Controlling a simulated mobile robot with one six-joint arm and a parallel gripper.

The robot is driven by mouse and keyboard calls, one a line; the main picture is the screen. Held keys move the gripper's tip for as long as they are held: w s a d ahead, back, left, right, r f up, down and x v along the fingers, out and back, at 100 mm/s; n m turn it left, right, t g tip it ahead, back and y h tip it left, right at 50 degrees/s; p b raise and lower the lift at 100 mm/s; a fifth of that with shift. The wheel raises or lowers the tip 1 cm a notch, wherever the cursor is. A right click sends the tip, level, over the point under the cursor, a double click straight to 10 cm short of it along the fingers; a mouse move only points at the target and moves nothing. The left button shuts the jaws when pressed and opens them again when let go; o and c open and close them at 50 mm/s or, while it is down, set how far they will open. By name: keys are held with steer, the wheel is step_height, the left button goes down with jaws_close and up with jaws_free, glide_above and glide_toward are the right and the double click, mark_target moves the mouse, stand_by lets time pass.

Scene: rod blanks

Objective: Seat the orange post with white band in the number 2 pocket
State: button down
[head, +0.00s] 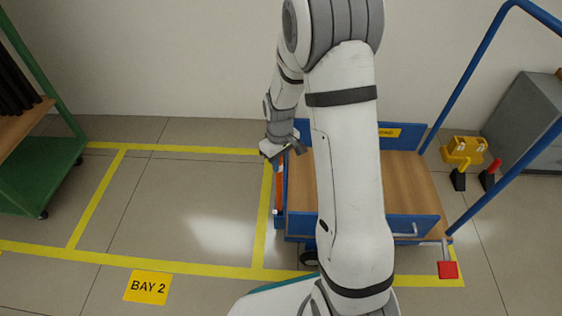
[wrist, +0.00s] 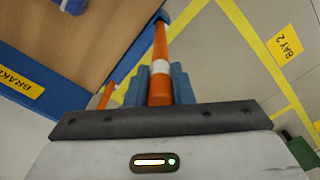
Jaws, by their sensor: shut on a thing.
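The orange post with a white band (wrist: 160,50) is between the fingers of my gripper (wrist: 161,84) in the wrist view, and the gripper is shut on it. In the head view the post (head: 279,178) hangs below my gripper (head: 283,149), at the left side of the blue cart. The far end of the post appears close to a blue part (wrist: 161,16) on the cart's side; I cannot tell whether it is inside it. No pocket number is readable. A second orange piece (wrist: 107,93) shows left of the fingers, partly hidden.
The blue cart (head: 410,226) has a wooden deck (head: 408,178) and blue rails; my arm hides part of it. A green rack (head: 58,165) stands at the left. A grey cabinet (head: 530,118) and a yellow object (head: 462,152) are at the right. The floor left of the cart is clear.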

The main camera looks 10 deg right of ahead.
steer(key=shift+f, duration=0.6)
steer(key=c, duration=1.3)
jaws_free()
steer(key=shift+o, duration=0.2)
steer(key=shift+r, duration=0.1)
step_height(320, 180, up, 13)
steer(key=p, duration=0.5)
steer(key=s+r+m, duration=0.2)
steer(key=s+r, duration=0.3)
steer(key=s, duration=0.5)
steer(key=s+r+m+t, duration=0.1)
steer(key=s+r+m, duration=0.2)
steer(key=s, duration=0.7)
steer(key=shift+s+r+m, duration=0.3)
steer(key=shift+r, duration=1.1)
steer(key=shift+d, duration=0.1)
